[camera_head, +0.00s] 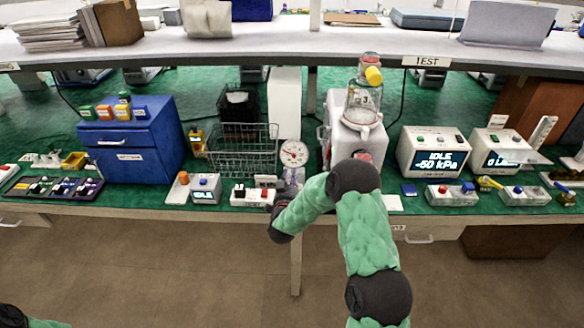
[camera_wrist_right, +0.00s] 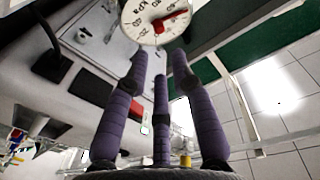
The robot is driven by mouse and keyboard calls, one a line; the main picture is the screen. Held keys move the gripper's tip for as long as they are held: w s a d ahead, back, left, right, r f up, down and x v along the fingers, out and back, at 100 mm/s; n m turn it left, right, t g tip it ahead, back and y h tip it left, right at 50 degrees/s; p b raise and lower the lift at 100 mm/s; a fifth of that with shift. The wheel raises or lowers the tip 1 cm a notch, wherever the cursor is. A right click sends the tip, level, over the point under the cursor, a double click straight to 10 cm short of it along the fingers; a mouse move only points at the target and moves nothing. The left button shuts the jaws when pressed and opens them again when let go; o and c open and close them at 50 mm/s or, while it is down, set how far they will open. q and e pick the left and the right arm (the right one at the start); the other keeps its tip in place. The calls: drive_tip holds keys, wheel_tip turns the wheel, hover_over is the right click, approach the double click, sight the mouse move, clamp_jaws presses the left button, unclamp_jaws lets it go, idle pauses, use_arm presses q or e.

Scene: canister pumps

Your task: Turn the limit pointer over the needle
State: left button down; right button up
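A round white pressure gauge (camera_head: 294,153) faces me near the middle of the green bench. Its dial (camera_wrist_right: 143,30) fills the top of the right wrist view, and the upper edge is cut off. A red pointer (camera_wrist_right: 178,21) lies across the dial's right side. I cannot make out the needle separately. My right gripper (camera_wrist_right: 160,62) has purple fingers pointing at the dial's lower rim, with the tips apart and nothing between them. In the head view it is small and partly hidden by my forearm. My left gripper is out of view.
A white pump (camera_head: 357,155) with a glass canister (camera_head: 363,108) stands right of the gauge. A wire basket (camera_head: 240,160) and a blue drawer cabinet (camera_head: 130,140) stand left.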

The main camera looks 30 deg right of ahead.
drive_tip(key=v, duration=0.3)
drive_tip(key=shift+s, duration=0.1)
idle(0.4)
drive_tip(key=s+a+f+n+g+y, duration=0.25)
drive_tip(key=s+a+f+y, duration=0.25)
drive_tip(key=a+f, duration=0.45)
drive_tip(key=s+a+f+n+g+y, duration=0.25)
drive_tip(key=s+a+f+y, duration=0.3)
drive_tip(key=f, duration=0.65)
drive_tip(key=s+a+f+g+y, duration=0.1)
drive_tip(key=s+a+f+g, duration=0.1)
drive_tip(key=s, duration=0.6)
drive_tip(key=s+a+f+n+g+y, duration=0.1)
drive_tip(key=s+a+f+g, duration=0.2)
drive_tip(key=s+a, duration=0.3)
drive_tip(key=s+a+f+n+g+y, duration=0.1)
drive_tip(key=s+a+f+g+y, duration=0.1)
drive_tip(key=s, duration=0.7)
drive_tip(key=shift+s+a+f+g, duration=0.3)
drive_tip(key=shift+a+f+g, duration=0.15)
drive_tip(key=shift+a+g, duration=0.65)
